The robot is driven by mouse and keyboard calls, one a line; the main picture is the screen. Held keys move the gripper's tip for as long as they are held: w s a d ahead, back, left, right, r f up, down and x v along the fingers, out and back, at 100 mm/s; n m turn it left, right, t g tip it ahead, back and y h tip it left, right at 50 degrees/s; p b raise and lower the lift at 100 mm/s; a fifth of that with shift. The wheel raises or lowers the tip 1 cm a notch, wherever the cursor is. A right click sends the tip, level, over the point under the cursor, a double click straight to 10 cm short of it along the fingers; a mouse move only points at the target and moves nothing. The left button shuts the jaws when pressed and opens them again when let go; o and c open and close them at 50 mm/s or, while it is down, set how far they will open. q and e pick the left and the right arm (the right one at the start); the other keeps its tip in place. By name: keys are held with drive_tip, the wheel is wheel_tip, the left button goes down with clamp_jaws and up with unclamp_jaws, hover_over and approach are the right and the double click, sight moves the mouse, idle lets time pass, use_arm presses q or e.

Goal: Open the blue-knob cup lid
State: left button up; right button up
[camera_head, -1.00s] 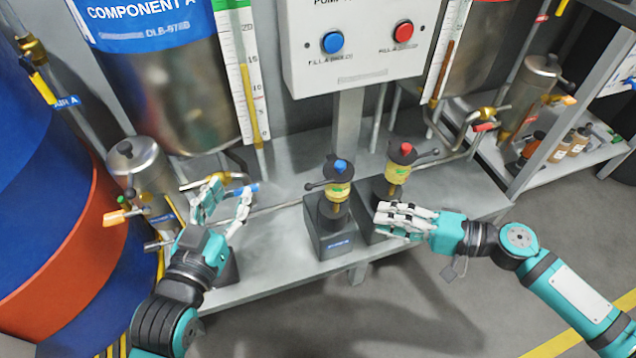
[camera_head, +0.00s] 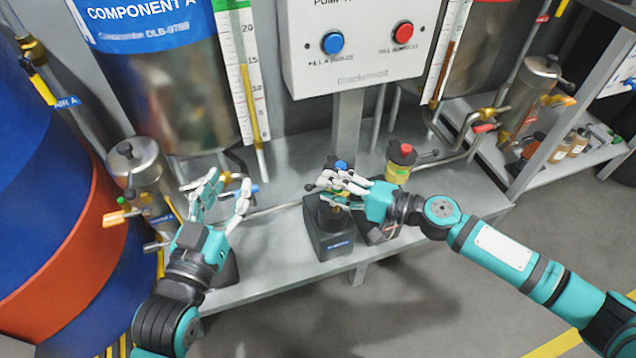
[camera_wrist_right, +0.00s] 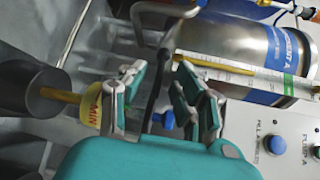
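The blue knob (camera_head: 341,164) of the cup lid shows just behind my right gripper's fingers. The cup under it is mostly hidden by that hand and stands in a dark block (camera_head: 332,238). My right gripper (camera_head: 341,186) is at the height of the lid. In the right wrist view its fingers (camera_wrist_right: 158,95) are spread apart, with the blue knob (camera_wrist_right: 167,120) and a dark lever between them. The yellow cup (camera_wrist_right: 90,110) with its "MIN" mark is just left of the fingers. My left gripper (camera_head: 222,200) is open and empty at the left.
The red-knob cup (camera_head: 399,162) stands close to the right of the blue one. A button box (camera_head: 355,45) is above. A metal canister (camera_head: 140,170) and valves are at the left. The grey bench (camera_head: 275,240) is clear in front between the left hand and the blocks.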

drive_tip(key=shift+x, duration=1.65)
clamp_jaws()
